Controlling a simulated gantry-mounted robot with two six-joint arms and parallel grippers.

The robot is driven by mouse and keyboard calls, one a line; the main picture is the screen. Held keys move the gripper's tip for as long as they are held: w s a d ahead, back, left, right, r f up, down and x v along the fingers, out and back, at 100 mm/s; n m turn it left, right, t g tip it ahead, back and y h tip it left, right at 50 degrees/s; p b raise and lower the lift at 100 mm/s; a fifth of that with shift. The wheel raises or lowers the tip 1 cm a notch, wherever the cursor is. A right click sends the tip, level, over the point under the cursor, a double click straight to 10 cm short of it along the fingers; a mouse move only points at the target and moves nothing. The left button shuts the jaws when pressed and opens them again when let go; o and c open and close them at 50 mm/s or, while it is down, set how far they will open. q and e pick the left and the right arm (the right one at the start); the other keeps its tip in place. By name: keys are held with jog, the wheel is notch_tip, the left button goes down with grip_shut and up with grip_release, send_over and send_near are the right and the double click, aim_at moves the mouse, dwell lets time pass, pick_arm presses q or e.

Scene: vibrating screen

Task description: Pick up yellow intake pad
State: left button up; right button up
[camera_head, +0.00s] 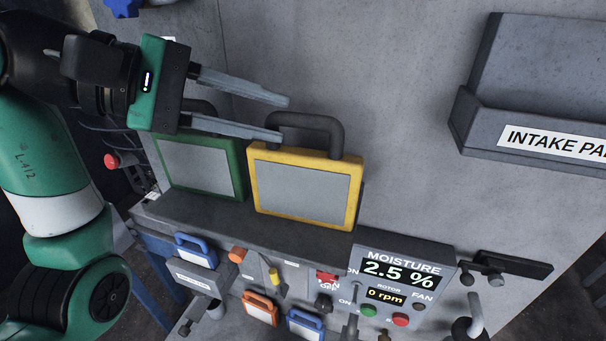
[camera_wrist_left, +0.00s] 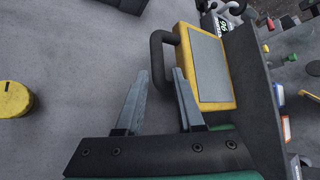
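The yellow intake pad (camera_head: 305,188), a yellow frame with a grey panel and a dark loop handle (camera_head: 337,135) on top, stands on a grey ledge, leaning against the wall. In the left wrist view the pad (camera_wrist_left: 208,65) and its handle (camera_wrist_left: 157,50) are at the upper middle. My left gripper (camera_head: 284,118) is open and empty, its fingertips close to the handle's left side. In the left wrist view the fingertips (camera_wrist_left: 160,72) are just below the handle, apart from each other; I cannot tell whether one touches it. My right gripper is not in view.
A green-framed pad (camera_head: 200,167) stands on the ledge (camera_head: 265,230) beside the yellow one, under my left gripper. A grey holder labelled INTAKE PA (camera_head: 540,140) is on the wall at right. A moisture display panel (camera_head: 400,280) and small blue and orange pads are below. A yellow knob (camera_wrist_left: 15,99) shows in the wrist view.

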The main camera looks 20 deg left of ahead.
aim_at(276, 117)
pick_arm(q)
jog(key=x, duration=0.3)
jog(key=shift+w+d, duration=0.1)
grip_shut()
dwell(1.3)
